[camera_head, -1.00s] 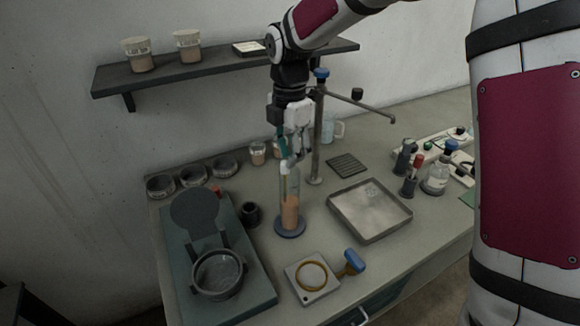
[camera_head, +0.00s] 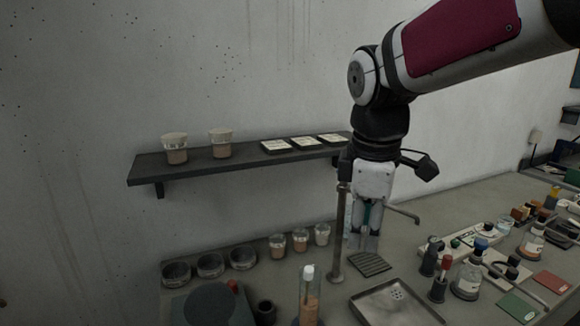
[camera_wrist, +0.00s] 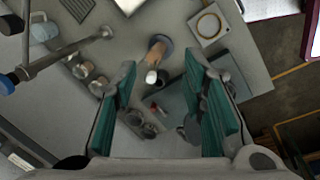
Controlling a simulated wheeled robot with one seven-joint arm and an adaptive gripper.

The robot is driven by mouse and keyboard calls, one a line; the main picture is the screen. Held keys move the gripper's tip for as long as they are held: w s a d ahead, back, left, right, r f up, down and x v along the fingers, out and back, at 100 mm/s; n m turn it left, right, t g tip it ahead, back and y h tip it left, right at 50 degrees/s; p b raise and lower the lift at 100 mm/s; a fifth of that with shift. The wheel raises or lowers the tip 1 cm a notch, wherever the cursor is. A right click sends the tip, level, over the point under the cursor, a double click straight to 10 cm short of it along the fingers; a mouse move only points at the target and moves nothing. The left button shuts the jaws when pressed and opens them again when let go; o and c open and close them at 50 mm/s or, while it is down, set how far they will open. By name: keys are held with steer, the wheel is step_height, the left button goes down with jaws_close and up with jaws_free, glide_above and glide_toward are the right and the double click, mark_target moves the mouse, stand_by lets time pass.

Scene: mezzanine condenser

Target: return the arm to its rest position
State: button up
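My gripper (camera_head: 366,243) hangs pointing down in the head view, in front of the wall and right of the cylinder, near the metal stand (camera_head: 341,235). In the wrist view my gripper (camera_wrist: 160,66) shows two teal-padded fingers spread wide with nothing held between them. A tall clear cylinder (camera_head: 309,303) with brown-orange contents and a pale top stands on the bench, apart from the gripper. In the wrist view the cylinder (camera_wrist: 157,54) shows well below, between the fingers. Its base is cut off in the head view.
A wall shelf (camera_head: 240,163) with two cups and several pale plates lies left of my gripper. Below are small jars (camera_head: 300,240), dark bowls (camera_head: 210,264), a slotted mat (camera_head: 369,263) and a metal tray (camera_head: 372,309). Bottles (camera_head: 467,281) crowd the right. Air above the bench is mostly clear.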

steer(key=s+d+m+t, duration=0.1)
steer(key=s+d+m, duration=0.2)
steer(key=s+m, duration=0.4)
steer(key=s+d+m+t, duration=0.2)
steer(key=s+d+m, duration=0.1)
steer(key=s+m, duration=0.4)
steer(key=shift+s+d+f+m+y, duration=0.3)
steer(key=shift+s+d+f+m, duration=0.1)
steer(key=shift+s, duration=0.85)
stand_by(0.4)
